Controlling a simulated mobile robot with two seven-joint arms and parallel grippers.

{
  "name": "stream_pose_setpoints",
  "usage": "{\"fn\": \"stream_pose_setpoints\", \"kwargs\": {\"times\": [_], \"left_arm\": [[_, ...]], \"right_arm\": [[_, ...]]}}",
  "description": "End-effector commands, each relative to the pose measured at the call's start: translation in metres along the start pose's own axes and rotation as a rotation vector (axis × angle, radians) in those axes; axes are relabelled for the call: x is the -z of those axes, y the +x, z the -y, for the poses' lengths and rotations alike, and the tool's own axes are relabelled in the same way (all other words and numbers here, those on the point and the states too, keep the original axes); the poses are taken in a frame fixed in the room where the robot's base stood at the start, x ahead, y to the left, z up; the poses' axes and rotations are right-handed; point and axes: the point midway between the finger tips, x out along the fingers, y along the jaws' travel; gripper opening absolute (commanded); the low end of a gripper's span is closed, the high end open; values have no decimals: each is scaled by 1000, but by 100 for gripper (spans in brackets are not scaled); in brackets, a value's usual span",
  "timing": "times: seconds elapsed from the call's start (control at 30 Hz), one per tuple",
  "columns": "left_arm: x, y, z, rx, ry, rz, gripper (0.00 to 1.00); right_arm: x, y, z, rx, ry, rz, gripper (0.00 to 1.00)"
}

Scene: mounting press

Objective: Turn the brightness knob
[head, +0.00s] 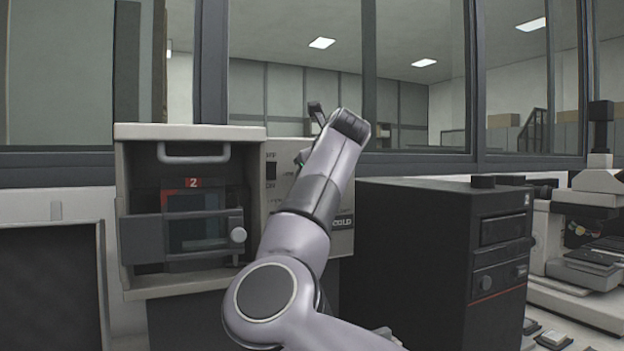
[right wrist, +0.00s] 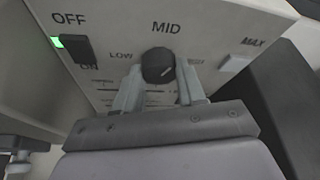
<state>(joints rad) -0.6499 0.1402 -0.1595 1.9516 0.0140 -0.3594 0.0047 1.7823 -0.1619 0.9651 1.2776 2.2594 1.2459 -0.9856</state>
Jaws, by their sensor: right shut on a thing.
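The brightness knob (right wrist: 158,66) is a dark round knob with a light pointer line, on a pale panel marked LOW, MID and MAX. In the head view my right arm covers the knob and most of the panel (head: 271,188); the fingertips are hidden there. My left gripper is not in view.
A switch (right wrist: 76,48) marked OFF and ON, with a lit green light, sits left of the knob. The mounting press (head: 190,133) with a handled front stands left of my arm. A black box-shaped unit (head: 410,215) stands close on the right, and a microscope (head: 600,178) beyond it.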

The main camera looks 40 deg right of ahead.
Motion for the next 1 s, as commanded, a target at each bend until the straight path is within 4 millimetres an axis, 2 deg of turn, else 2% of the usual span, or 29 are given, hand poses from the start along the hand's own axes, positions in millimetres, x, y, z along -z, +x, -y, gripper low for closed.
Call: {"fn": "stream_pose_setpoints", "kwargs": {"times": [0.6,1.0], "left_arm": [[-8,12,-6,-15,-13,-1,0],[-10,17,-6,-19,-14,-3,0]], "right_arm": [[1,0,4,-226,545,6,9],[1,0,5,-341,820,6,9]]}}
